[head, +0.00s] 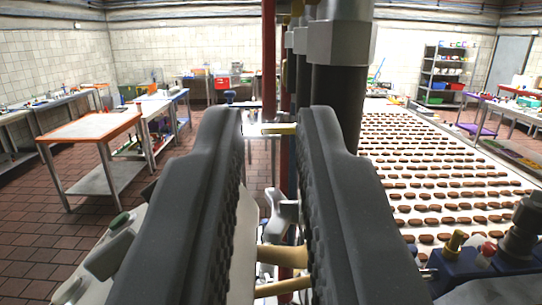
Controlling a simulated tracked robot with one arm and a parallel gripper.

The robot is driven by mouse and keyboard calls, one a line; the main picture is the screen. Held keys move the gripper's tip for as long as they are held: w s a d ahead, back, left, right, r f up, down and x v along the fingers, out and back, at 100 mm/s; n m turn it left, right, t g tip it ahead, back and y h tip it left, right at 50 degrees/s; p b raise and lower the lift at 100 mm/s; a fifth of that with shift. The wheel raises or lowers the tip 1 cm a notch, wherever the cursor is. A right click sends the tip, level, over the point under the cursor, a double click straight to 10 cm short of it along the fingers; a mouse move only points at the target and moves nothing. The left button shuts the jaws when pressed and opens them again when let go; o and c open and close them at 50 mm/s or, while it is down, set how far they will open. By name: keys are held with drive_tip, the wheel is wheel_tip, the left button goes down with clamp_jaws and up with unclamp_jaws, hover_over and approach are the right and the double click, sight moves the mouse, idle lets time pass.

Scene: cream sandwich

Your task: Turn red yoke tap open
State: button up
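My gripper (272,122) fills the middle of the view, its two dark ribbed fingers apart with a gap between them. A red upright pipe (269,60) stands beyond the fingertips, and red also shows lower in the gap. Grey and tan fittings (283,254) show low between the fingers. I cannot clearly make out a red yoke tap; the fingers hide part of this area. A small red knob (487,248) sits at the lower right beside a brass-coloured fitting (455,241).
Thick dark columns with grey collars (339,43) stand just beyond the right finger. A white conveyor (400,115) with rows of brown biscuits runs along the right. A work table (90,127) stands at the left, with open brick floor (50,235) in front.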

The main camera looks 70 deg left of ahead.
drive_tip(key=shift+v, duration=2.9)
